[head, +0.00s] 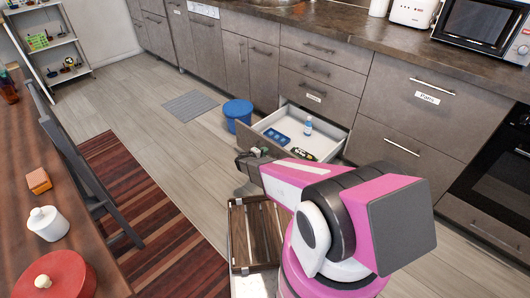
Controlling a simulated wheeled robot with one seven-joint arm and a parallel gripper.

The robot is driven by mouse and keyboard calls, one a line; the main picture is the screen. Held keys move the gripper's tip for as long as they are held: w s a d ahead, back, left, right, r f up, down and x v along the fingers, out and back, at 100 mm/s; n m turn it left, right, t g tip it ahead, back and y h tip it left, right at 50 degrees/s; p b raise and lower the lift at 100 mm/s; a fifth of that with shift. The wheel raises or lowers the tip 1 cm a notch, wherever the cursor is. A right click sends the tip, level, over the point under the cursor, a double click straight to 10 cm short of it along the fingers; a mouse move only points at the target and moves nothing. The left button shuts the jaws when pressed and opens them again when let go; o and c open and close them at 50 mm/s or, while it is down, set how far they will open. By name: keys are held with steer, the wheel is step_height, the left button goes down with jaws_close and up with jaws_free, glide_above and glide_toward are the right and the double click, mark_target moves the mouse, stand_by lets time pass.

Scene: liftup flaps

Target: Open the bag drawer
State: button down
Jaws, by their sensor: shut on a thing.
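A low drawer (279,121) in the grey cabinet run stands pulled out, with its white inside showing. A blue tray-like item, a small bottle and a dark item with yellow lie in it. A small white label (313,97) is on the closed front just above; its text is too small to read. My gripper (247,162) is at the outer side of the open drawer's front, low in front of the cabinets. It is shut on what appears to be the drawer's handle; my arm hides part of the front and the grip itself.
A blue bin (238,113) stands on the floor left of the open drawer. A dark wooden crate-like thing (258,232) lies below my gripper. A table (60,185) and chair (88,180) stand at left. Floor between them and the cabinets is mostly clear.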

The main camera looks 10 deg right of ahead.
steer(key=c, duration=1.2)
jaws_free()
steer(key=shift+a, duration=0.1)
steer(key=v, duration=1)
steer(key=shift+s+a+r, duration=0.1)
steer(key=shift+s+a, duration=0.1)
steer(key=shift+a, duration=0.05)
